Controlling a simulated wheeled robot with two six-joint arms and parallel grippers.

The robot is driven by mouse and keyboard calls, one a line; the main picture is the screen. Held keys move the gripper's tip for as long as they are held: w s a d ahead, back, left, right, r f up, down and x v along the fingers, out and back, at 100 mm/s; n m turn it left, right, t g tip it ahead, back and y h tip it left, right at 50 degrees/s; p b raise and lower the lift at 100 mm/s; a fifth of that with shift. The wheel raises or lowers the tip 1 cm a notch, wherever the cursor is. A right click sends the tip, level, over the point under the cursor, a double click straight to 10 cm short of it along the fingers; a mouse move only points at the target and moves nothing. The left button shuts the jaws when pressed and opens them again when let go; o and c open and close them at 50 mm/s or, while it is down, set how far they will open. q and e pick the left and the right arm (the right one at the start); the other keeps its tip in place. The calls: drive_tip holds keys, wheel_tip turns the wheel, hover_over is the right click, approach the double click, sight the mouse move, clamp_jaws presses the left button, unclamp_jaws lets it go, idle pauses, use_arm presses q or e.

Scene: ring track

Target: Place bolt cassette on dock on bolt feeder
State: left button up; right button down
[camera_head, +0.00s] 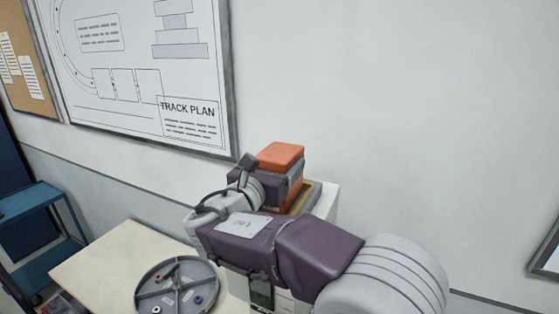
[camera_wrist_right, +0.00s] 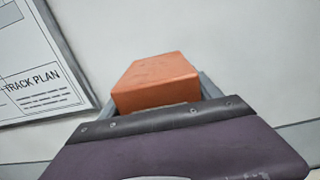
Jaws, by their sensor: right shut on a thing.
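The orange bolt cassette (camera_head: 281,154) is held in my right gripper (camera_head: 284,178), which comes in from the right. In the right wrist view the cassette (camera_wrist_right: 157,82) sits between the grey fingers, beyond the purple gripper body. The bolt feeder (camera_head: 328,202) is a white machine against the wall, largely hidden behind my right arm. A yellow-edged part on its top, probably the dock (camera_head: 312,196), shows just beside and below the cassette. I cannot tell whether the cassette touches it. My left gripper is out of view.
A cream table (camera_head: 95,268) carries a round grey divided tray (camera_head: 147,290) with small parts, left of the feeder. A blue shelf cart (camera_head: 38,235) stands at far left. The wall with the track plan board (camera_head: 150,75) is close behind.

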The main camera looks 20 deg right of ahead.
drive_tip(key=shift+w+d, duration=0.1)
drive_tip(key=shift+w, duration=0.05)
drive_tip(key=shift+c, duration=2.1)
unclamp_jaws()
drive_tip(key=shift+f, duration=0.1)
drive_tip(key=shift+o, duration=1.4)
drive_tip(key=shift+s+a, duration=0.3)
drive_tip(key=shift+a, duration=0.1)
drive_tip(key=b+v, duration=0.4)
drive_tip(key=v, duration=0.7)
drive_tip(key=shift+s+a, duration=0.15)
drive_tip(key=shift+s, duration=0.05)
